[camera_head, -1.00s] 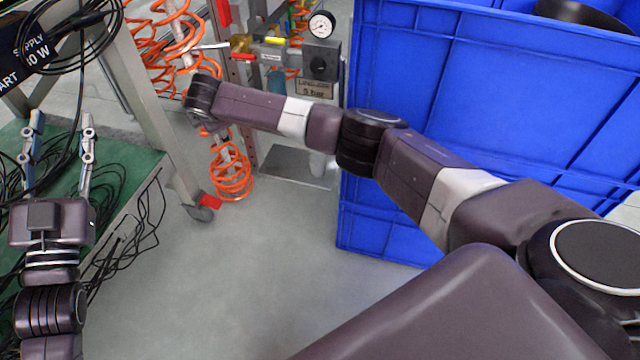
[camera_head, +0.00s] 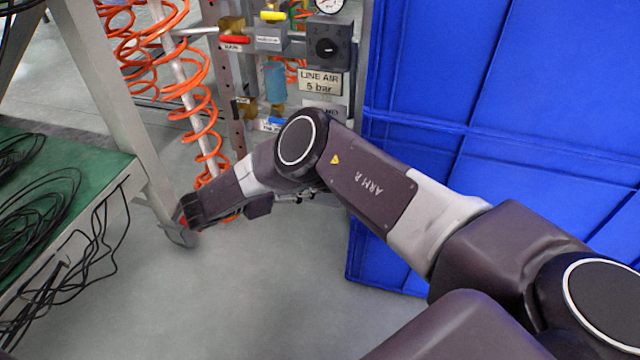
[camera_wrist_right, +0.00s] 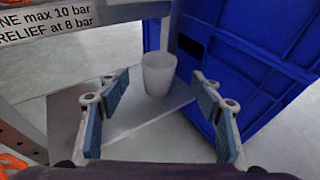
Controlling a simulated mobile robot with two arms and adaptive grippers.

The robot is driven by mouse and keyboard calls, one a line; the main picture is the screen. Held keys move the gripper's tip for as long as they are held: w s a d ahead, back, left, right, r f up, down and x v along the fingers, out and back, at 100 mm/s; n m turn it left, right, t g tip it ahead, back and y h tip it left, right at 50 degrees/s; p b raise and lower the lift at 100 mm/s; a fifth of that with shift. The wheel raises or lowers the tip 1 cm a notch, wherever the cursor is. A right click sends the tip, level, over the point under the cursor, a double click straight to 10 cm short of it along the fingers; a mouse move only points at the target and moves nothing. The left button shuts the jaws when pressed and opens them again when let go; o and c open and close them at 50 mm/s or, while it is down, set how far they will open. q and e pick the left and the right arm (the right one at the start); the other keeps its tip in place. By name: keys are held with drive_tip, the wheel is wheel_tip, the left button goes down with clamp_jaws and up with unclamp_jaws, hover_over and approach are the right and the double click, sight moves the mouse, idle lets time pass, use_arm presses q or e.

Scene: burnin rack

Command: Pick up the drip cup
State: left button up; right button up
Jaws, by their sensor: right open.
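The drip cup (camera_wrist_right: 158,74) is a small whitish, open-topped cup. It stands upright on a grey plate (camera_wrist_right: 140,124) in the right wrist view. My right gripper (camera_wrist_right: 158,96) is open and empty, with one blue-padded finger on each side of the picture. The cup shows beyond and between the fingertips, with clear gaps on both sides. In the head view my right arm hides the cup, and the right gripper cannot be made out clearly. My left gripper is out of view.
Blue crates (camera_head: 440,90) stand close to the right of the cup. The air-line panel (camera_head: 322,84) and orange coiled hoses (camera_head: 205,115) are behind my right arm. A green-topped bench (camera_head: 100,165) with black cables is at left. Grey floor lies open in front.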

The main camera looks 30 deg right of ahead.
drive_tip(key=b+x, duration=0.1)
drive_tip(key=x, duration=0.1)
drive_tip(key=shift+d+f, duration=0.15)
drive_tip(key=shift+d, duration=0.1)
drive_tip(key=b+x, duration=0.4)
drive_tip(key=shift+w+a+f+b, duration=0.1)
drive_tip(key=shift+f+b, duration=0.1)
drive_tip(key=shift+b, duration=0.1)
drive_tip(key=shift+d, duration=0.45)
drive_tip(key=c, duration=1.3)
